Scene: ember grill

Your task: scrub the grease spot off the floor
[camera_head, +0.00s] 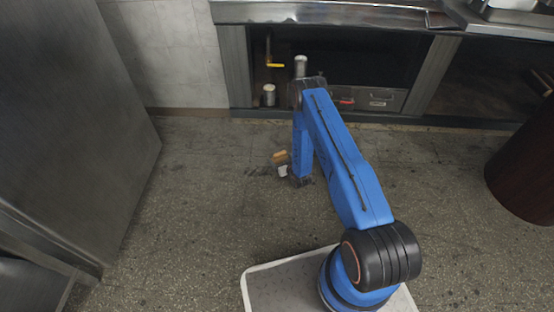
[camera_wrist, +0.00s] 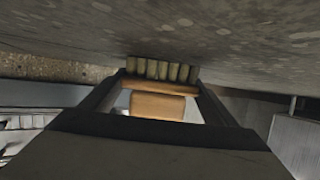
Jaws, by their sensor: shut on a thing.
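A wooden brush (camera_wrist: 157,106) with a row of pale bristle tufts sits between the two fingers of my gripper (camera_wrist: 160,90) in the wrist view. My gripper is shut on it. The bristles are at the speckled floor; I cannot tell whether they press on it. In the head view the brush (camera_head: 280,156) shows low by the floor at the left of my gripper (camera_head: 286,170). A dark grease spot (camera_head: 259,171) lies on the floor just left of the brush. My arm and gripper hide part of the floor there.
A metal counter (camera_head: 320,14) with an open space below stands behind, with drawers (camera_head: 379,99) and a yellow-handled pipe (camera_head: 270,60). A steel cabinet (camera_head: 75,130) stands at the left, and a dark round bin (camera_head: 525,170) at the right. The floor between is mostly clear.

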